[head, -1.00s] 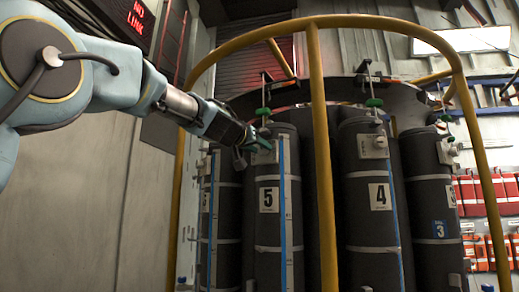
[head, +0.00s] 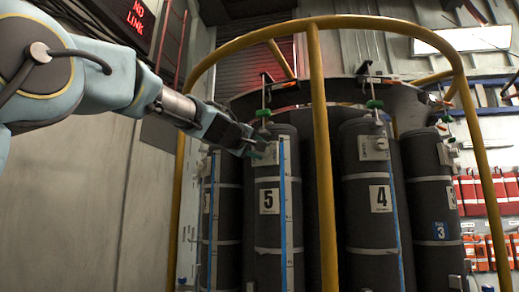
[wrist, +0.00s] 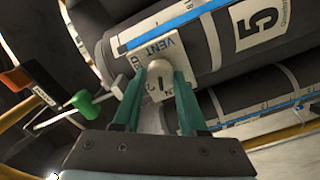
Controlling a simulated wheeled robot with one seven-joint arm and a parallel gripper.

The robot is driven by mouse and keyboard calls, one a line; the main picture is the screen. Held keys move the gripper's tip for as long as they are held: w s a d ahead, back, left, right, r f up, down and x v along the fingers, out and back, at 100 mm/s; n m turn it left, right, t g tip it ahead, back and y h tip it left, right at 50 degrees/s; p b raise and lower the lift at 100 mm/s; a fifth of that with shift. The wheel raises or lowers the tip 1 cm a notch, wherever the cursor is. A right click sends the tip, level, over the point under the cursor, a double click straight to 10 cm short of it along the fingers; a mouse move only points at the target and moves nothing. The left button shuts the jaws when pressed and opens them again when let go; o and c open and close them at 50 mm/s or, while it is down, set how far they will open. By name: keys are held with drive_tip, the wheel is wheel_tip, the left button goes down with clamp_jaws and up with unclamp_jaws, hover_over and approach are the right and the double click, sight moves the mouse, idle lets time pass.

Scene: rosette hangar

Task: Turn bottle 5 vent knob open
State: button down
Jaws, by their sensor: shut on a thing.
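Bottle 5 (head: 267,225) is a dark upright cylinder with a white "5" label. Its vent plate (head: 266,154) is near the top; in the wrist view this white plate (wrist: 143,54) reads "VENT", with other lettering partly hidden. A pale round vent knob (wrist: 158,72) stands on the plate. My gripper (wrist: 158,95), with two teal fingers, is shut on the knob, one finger on each side. A dark mark shows just below the knob; I cannot tell its setting. In the head view my gripper (head: 256,146) is at the bottle's top and hides the knob.
A yellow rail (head: 318,180) arches in front of the bottles. Bottle 4 (head: 375,235) stands to the right. A green handle (head: 263,112) hangs above bottle 5, close to my gripper; it also shows in the wrist view (wrist: 88,105). A grey wall (head: 75,210) is at left.

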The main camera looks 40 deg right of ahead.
drive_tip(key=shift+n, duration=1.2)
drive_tip(key=shift+f, duration=0.1)
drive_tip(key=shift+c, duration=2.2)
unclamp_jaws()
drive_tip(key=b+v, duration=0.5)
drive_tip(key=v, duration=0.5)
drive_tip(key=shift+a, duration=0.4)
